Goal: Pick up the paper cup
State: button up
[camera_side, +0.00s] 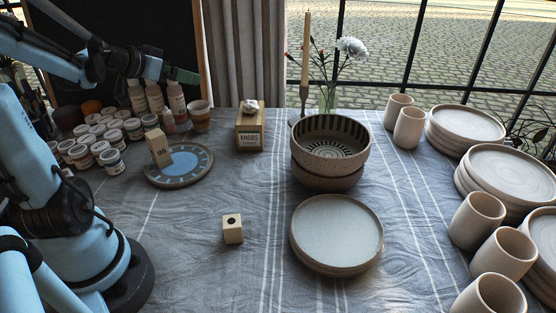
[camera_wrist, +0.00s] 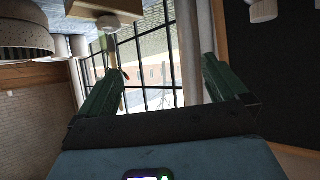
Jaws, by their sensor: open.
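A small tan and brown cup (camera_side: 199,116), which looks like the paper cup, stands upright at the back of the table, right of the paint bottles in the side view. I cannot clearly pick it out in the wrist view. My gripper (camera_side: 186,76) is above and a little left of this cup, apart from it. In the wrist view my gripper (camera_wrist: 163,72) has two green fingers spread wide, with nothing between them but the window beyond.
Several paint bottles (camera_side: 156,96) and paint jars (camera_side: 110,158) crowd the back left. A blue plate (camera_side: 192,174) bears a wooden block (camera_side: 158,147). A box (camera_side: 250,130), stacked bowls (camera_side: 330,160) and beige cups (camera_side: 478,220) stand further right.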

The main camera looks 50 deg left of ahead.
jog(key=s+a+y, duration=0.1)
jog(key=s+a, duration=0.1)
jog(key=a, duration=0.3)
send_near(203, 107)
jog(key=shift+t, duration=0.3)
jog(key=x, duration=0.6)
jog(key=d+x, duration=0.1)
jog(key=x, duration=0.2)
jog(key=shift+d+f, duration=0.1)
jog(key=shift+f, duration=0.15)
jog(key=c, duration=1)
jog(key=shift+r, duration=0.2)
